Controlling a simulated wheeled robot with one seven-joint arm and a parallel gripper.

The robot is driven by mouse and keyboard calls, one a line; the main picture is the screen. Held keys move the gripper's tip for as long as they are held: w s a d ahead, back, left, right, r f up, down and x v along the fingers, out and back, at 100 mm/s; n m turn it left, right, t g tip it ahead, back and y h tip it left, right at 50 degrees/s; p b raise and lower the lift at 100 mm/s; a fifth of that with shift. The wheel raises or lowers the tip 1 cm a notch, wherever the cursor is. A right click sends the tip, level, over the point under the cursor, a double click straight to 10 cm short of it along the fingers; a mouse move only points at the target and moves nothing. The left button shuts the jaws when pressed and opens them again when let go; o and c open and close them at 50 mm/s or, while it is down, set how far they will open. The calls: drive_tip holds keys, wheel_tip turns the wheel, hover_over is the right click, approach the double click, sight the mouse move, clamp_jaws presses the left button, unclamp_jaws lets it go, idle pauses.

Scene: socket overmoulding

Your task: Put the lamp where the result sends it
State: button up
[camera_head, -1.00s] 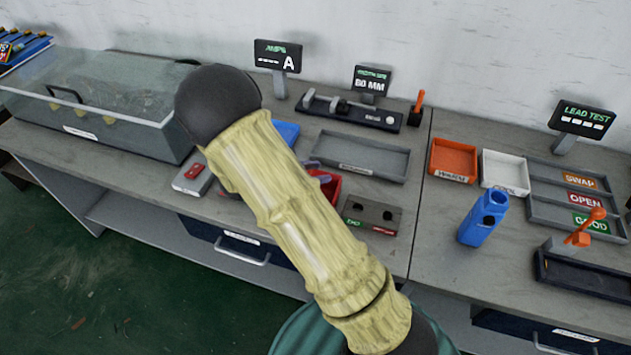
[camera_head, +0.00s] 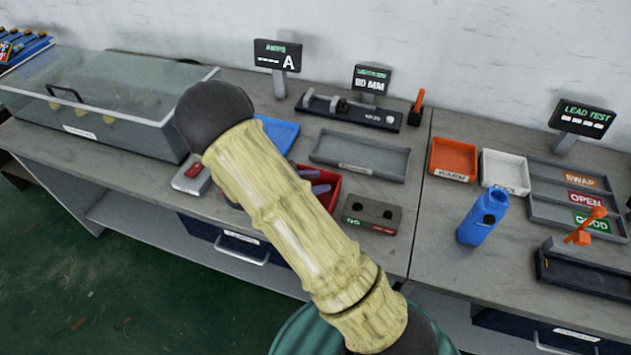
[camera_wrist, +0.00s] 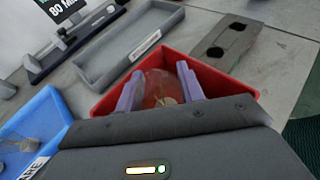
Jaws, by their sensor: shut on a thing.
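My gripper (camera_wrist: 160,82) is shut on a clear, round glass lamp (camera_wrist: 158,92). The lamp sits between the two purple-grey fingers, in front of the red bin's inside in the wrist view. I cannot tell whether it touches the bin. In the head view my arm hides most of the gripper; a finger (camera_head: 320,189) shows over the red bin (camera_head: 331,203). The bin's rim also shows in the wrist view (camera_wrist: 105,105). The orange tray (camera_head: 453,158) seems to read WARM, and a white tray (camera_head: 504,171) stands beside it. The AMPS display (camera_head: 277,55) shows dashes.
A blue tray (camera_head: 277,131) holding small items and an empty grey tray (camera_head: 359,155) lie near the bin. A two-hole block (camera_head: 371,212) stands to its right. SWAP, OPEN and GOOD trays (camera_head: 576,198), a blue holder (camera_head: 483,217) and a LEAD TEST display (camera_head: 582,117) are farther right.

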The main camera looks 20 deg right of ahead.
drive_tip(key=shift+s+f, duration=0.25)
drive_tip(key=shift+f, duration=0.3)
drive_tip(key=o, duration=0.9)
drive_tip(key=shift+s+f, duration=0.1)
drive_tip(key=shift+f, duration=0.05)
drive_tip(key=shift+o, duration=0.2)
drive_tip(key=shift+r, duration=0.35)
drive_tip(key=v, duration=0.8)
drive_tip(key=r+v, duration=0.1)
drive_tip(key=v, duration=0.3)
drive_tip(key=shift+w+r, duration=0.1)
drive_tip(key=shift+w, duration=0.2)
drive_tip(key=shift+w+d, duration=0.1)
